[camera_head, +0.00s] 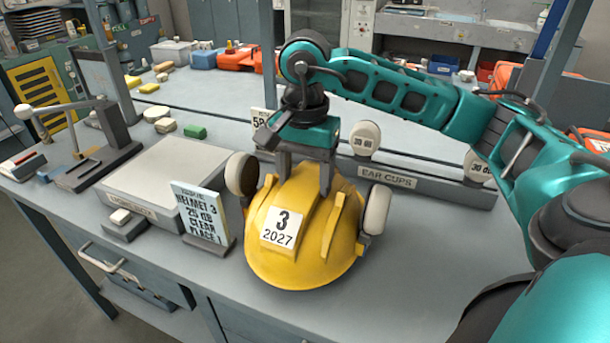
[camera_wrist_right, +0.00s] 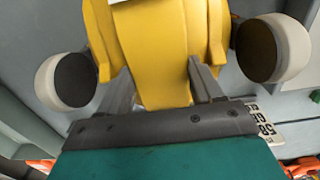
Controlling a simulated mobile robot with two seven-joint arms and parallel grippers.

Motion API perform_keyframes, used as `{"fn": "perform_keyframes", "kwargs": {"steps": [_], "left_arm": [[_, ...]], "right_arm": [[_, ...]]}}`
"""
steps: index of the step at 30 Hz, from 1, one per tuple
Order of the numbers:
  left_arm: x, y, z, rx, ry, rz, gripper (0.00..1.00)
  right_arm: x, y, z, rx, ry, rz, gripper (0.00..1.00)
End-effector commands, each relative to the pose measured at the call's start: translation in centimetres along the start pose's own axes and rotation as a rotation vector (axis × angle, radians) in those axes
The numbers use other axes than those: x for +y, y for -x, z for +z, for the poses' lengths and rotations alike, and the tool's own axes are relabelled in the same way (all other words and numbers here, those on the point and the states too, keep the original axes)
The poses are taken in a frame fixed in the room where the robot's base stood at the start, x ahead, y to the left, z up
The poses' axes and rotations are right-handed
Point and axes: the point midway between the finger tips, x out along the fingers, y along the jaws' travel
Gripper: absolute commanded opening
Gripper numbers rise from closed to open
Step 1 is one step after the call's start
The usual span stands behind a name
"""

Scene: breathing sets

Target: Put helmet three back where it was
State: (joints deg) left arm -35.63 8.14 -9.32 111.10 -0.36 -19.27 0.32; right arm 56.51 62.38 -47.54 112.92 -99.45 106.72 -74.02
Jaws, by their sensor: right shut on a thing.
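Helmet three (camera_head: 305,235) is yellow, with a white label reading "3 2027" and a white-and-dark ear cup on each side. My right gripper (camera_head: 305,180) is above it, shut on its raised middle ridge. In the right wrist view the two fingers stand on either side of the yellow ridge (camera_wrist_right: 160,85). The helmet is over the front middle of the bench; I cannot tell whether it touches the top. A card (camera_head: 203,213) reading "HELMET 3 25 dB CLEAR PLACE 1" stands left of it. My left gripper is not in view.
A grey flat-topped box (camera_head: 165,175) and a lever device (camera_head: 95,140) are at the left. Behind the helmet, a rack labelled "EAR CUPS" (camera_head: 388,179) holds cups with tags. Bare bench top lies right of the helmet.

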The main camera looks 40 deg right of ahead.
Motion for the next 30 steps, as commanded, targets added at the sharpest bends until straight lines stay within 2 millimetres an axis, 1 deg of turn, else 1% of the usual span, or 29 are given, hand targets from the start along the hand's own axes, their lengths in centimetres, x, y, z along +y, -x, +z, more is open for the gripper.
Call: {"fn": "perform_keyframes", "kwargs": {"steps": [7,11,12,20,26,30], "left_arm": [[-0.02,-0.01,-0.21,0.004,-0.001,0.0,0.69],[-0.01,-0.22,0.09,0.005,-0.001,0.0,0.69],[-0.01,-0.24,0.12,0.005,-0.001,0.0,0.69],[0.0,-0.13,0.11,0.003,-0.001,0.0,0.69],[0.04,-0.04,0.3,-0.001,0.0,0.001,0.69],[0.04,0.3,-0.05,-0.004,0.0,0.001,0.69]], "right_arm": [[-0.05,-0.01,-0.03,0.001,0.0,-0.005,0.0],[-0.05,-0.4,-0.03,0.001,0.0,-0.004,0.0],[-0.02,-0.52,-0.01,0.0,0.0,-0.002,0.66],[-0.02,-0.4,-0.01,0.0,0.0,-0.001,0.91],[-0.02,-0.39,-0.01,0.0,0.0,-0.001,0.91],[-0.03,0.19,-0.01,0.0,0.0,-0.002,0.91]]}}
